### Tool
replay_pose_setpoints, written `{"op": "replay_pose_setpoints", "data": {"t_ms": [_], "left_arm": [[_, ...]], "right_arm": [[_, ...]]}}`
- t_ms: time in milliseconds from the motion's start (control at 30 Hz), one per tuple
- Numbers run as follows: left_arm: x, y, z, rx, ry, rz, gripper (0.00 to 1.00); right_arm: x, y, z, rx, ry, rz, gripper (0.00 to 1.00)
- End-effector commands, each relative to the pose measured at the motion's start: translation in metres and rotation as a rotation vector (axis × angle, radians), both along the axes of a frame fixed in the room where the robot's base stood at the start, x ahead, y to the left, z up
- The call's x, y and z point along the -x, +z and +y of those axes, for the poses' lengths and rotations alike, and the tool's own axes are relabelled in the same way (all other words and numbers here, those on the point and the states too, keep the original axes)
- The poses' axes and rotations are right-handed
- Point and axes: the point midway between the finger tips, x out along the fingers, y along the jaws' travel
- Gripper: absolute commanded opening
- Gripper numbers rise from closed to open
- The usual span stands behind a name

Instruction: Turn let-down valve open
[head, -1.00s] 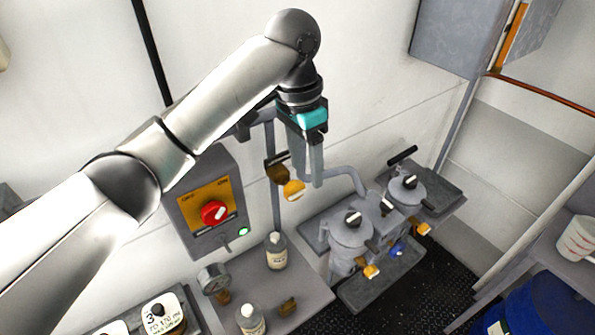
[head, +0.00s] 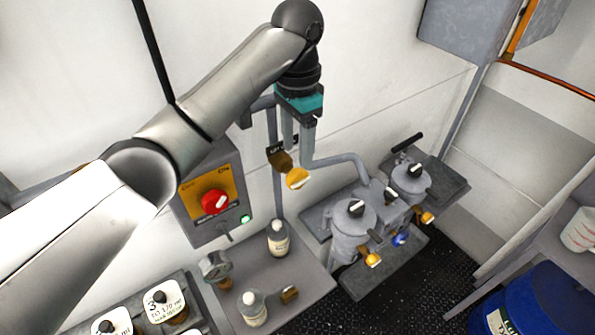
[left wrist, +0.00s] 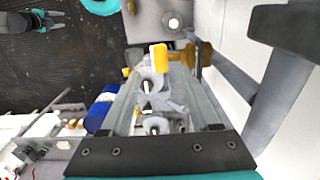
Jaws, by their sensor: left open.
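A yellow valve handle (head: 298,178) sits on a brown valve body on the upright grey pipe, below a small dark plate whose writing I cannot read; I take it as the let-down valve. In the left wrist view the yellow handle (left wrist: 158,57) shows beyond the fingertips, near the middle of the gap. My left gripper (head: 297,152) points down, open and empty, just above the handle, with no clear contact. It also shows in the left wrist view (left wrist: 163,72). A dark and teal part at that view's top left may be my right gripper (left wrist: 35,21); its jaws are unclear.
Twin grey filter pots (head: 352,228) with yellow handles and a blue one stand to the right. A control box (head: 207,222) with a red knob is at the left. Bottles (head: 278,240), a gauge (head: 215,267) and a grey bench are below. A blue drum (head: 540,305) stands lower right.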

Motion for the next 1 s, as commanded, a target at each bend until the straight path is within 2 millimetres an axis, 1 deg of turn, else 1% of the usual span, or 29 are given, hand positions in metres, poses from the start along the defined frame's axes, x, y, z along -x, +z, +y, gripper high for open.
{"op": "replay_pose_setpoints", "data": {"t_ms": [33,100,300,400,533,800,867,1000], "left_arm": [[0.002,-0.012,-0.002,0.004,-0.002,0.006,0.62],[0.001,-0.024,-0.001,0.003,-0.001,0.005,0.62],[0.0,-0.054,0.0,0.0,0.0,0.003,0.62],[0.0,-0.064,0.0,-0.001,0.0,0.001,0.62],[0.0,-0.071,0.0,0.0,0.0,0.0,0.62],[0.0,-0.073,0.0,0.0,0.0,0.0,0.62],[0.0,-0.073,0.0,0.0,0.0,0.0,0.57],[0.0,-0.073,0.0,0.0,0.0,0.0,0.41]], "right_arm": [[0.0,-0.004,0.0,0.0,0.0,0.0,0.5],[0.0,-0.006,0.0,0.0,0.0,0.0,0.5],[0.0,0.0,0.0,0.0,0.0,0.0,0.5],[0.0,0.002,0.0,-0.001,0.0,0.0,0.5],[0.0,0.002,0.001,-0.001,0.0,0.0,0.5],[0.0,0.002,0.001,-0.001,0.001,-0.001,0.5],[0.0,0.002,0.001,-0.001,0.0,-0.001,0.5],[-0.001,0.002,0.002,-0.002,0.0,-0.001,0.5]]}}
